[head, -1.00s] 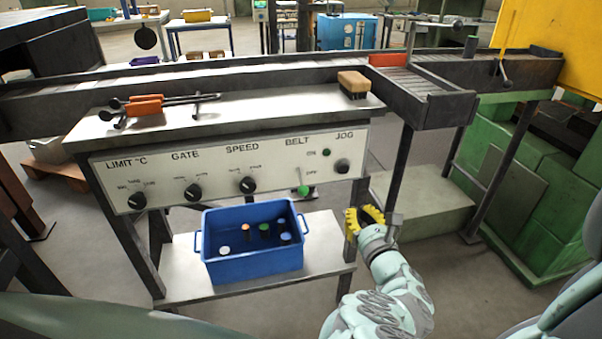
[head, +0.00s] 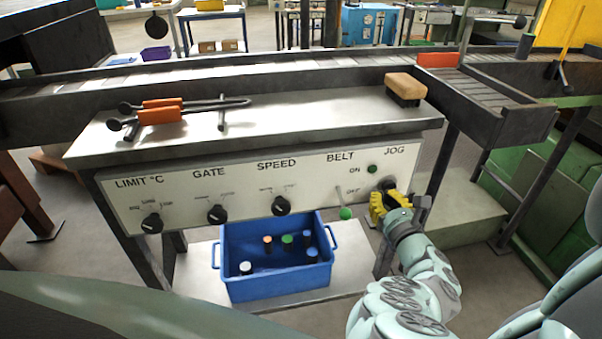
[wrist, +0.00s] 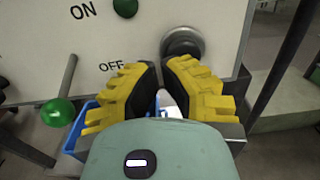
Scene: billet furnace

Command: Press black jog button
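The black jog button (head: 388,184) is a round dark knob in a metal collar under the JOG label, at the right end of the white control panel (head: 250,221). In the wrist view the jog button (wrist: 183,46) is just beyond the tip of the right finger. My gripper (head: 391,203) has yellow ridged fingers with black pads. In the wrist view the gripper (wrist: 160,66) has its fingertips drawn nearly together, with a narrow gap and nothing held. The head view shows it just below and in front of the button, covering its lower edge. I cannot tell whether they touch.
The green-tipped belt lever (head: 345,212) and green button (head: 372,169) are left of the gripper. A blue bin (head: 276,279) holding several small cylinders stands on the shelf below. A brush (head: 405,88) and orange-handled tongs (head: 160,114) lie on top.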

